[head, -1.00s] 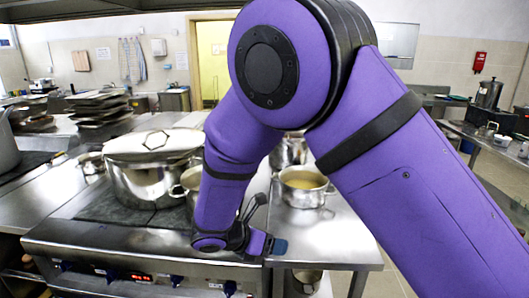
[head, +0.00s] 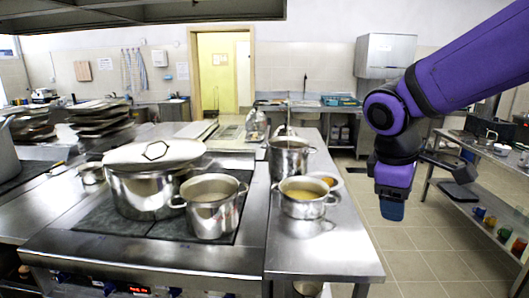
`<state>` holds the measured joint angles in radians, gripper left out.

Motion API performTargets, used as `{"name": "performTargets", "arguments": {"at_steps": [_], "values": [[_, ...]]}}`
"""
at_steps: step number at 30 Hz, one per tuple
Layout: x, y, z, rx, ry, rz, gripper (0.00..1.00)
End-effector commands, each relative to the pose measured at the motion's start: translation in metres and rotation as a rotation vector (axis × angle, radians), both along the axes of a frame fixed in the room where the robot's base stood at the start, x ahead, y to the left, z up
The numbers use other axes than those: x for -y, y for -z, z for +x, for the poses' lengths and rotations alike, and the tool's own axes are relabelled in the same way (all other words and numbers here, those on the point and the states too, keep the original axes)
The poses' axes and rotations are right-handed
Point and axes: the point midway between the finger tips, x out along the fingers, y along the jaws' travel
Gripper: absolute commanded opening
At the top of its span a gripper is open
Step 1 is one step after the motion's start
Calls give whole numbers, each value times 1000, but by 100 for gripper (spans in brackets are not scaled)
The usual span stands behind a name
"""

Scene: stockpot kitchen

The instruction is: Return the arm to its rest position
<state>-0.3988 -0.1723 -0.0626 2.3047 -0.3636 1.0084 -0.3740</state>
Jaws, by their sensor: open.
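My purple arm (head: 470,62) comes in from the upper right and folds down at the elbow. My gripper (head: 425,203) hangs at the right, over the open tiled floor. Its two dark-tipped fingers are spread apart with nothing between them. It is clear of the counter and of the pots.
A large lidded stockpot (head: 143,193) and an open pot (head: 212,218) stand on the dark stove top (head: 100,222). A shallow pot of yellowish liquid (head: 303,203) and a taller pot (head: 288,165) stand on the steel counter (head: 318,258). A shelved table (head: 465,202) stands at right.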

Motion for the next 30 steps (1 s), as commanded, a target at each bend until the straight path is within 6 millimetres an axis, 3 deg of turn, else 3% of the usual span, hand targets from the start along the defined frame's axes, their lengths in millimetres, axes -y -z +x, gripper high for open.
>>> {"name": "performTargets", "arguments": {"at_steps": [9, 18, 24, 30], "values": [[42, -37, -66, 201, 395, 243, 66], [58, -52, -121, 372, 711, 441, 66], [59, -54, -137, 424, 804, 504, 66], [59, -54, -138, 430, 817, 513, 66]]}}
